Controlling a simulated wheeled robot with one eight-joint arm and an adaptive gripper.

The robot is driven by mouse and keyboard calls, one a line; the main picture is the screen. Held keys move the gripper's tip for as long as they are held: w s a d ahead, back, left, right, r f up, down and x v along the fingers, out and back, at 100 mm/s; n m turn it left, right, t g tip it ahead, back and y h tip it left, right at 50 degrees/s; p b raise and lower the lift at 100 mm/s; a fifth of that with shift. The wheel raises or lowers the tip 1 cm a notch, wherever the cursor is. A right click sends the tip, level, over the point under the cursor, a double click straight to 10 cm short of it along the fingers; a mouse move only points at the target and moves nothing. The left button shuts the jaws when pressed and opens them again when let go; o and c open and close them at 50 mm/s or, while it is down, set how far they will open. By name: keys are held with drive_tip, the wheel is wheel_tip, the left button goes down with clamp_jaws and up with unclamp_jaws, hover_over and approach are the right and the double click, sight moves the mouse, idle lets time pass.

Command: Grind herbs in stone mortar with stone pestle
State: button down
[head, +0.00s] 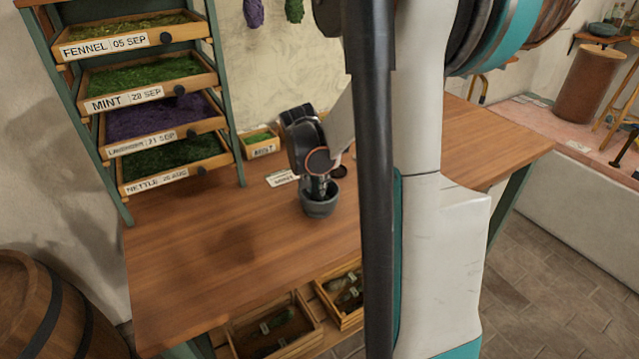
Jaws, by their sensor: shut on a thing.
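The grey stone mortar (319,206) stands upright on the wooden table, near its middle. My gripper (319,186) points down right over the mortar and is shut on the stone pestle, at the mortar's mouth. The pestle is mostly hidden by the gripper and the mortar's rim, so I cannot tell how deep it sits. The herbs inside the mortar are hidden too. A small wooden box (262,151) of green herb labelled mint stands behind the mortar to the left.
A drying rack (226,120) with labelled herb trays stands at the table's back left. A white label card (282,178) lies left of the mortar. The table's front left (190,270) is clear. Crates (270,335) sit below, a barrel (40,310) at left. My arm hides the table's middle right.

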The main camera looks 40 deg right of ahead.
drive_tip(key=shift+s+a+f, duration=0.1)
drive_tip(key=shift+s+a, duration=0.2)
drive_tip(key=shift+s, duration=0.5)
drive_tip(key=shift+w+d, duration=0.4)
drive_tip(key=shift+d, duration=0.25)
drive_tip(key=shift+w+a+r, duration=0.2)
drive_tip(key=shift+a, duration=0.5)
drive_tip(key=shift+s+d+f, duration=0.1)
drive_tip(key=shift+s+d, duration=0.45)
drive_tip(key=shift+d, duration=0.05)
drive_tip(key=shift+w+a, duration=0.25)
drive_tip(key=shift+w, duration=0.45)
drive_tip(key=shift+s+a, duration=0.4)
drive_tip(key=shift+s, duration=0.15)
